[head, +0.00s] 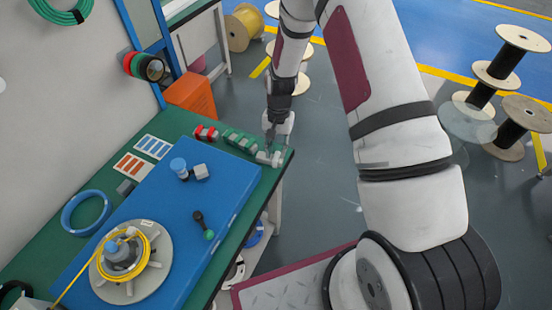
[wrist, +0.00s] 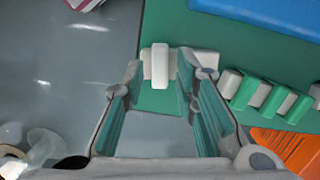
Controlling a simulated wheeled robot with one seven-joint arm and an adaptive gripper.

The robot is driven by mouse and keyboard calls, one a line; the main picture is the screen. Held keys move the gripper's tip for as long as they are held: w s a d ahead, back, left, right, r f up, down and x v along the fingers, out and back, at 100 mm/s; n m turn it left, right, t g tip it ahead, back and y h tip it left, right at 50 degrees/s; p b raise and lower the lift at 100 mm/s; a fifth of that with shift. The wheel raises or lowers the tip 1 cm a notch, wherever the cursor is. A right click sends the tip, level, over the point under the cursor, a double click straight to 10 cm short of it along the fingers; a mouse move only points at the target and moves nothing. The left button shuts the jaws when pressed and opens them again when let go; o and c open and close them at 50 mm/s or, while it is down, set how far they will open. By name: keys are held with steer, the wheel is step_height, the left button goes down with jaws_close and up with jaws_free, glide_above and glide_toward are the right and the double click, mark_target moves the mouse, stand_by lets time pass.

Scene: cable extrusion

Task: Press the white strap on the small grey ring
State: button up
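A grey disc (head: 147,276) lies on the blue mat at lower left in the head view, with a yellow cable coil around a small grey round piece (head: 118,250). A small white strap-like piece (head: 128,234) sits across the coil there. I cannot tell for sure which part is the small grey ring. My gripper (head: 269,145) is at the far right corner of the green table, far from the disc.
A row of green and white blocks (head: 240,141) and red blocks (head: 206,132) lines the table's far edge. The blue mat (head: 185,222) carries a blue-capped piece (head: 179,167) and a black-and-green tool (head: 203,224). An orange bin (head: 192,95) stands behind.

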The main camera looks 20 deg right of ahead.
steer(key=shift+f+b, duration=0.3)
steer(key=shift+f, duration=0.6)
steer(key=shift+r, duration=0.15)
jaws_close()
step_height(320, 180, up, 8)
steer(key=p, duration=0.2)
stand_by(1.0)
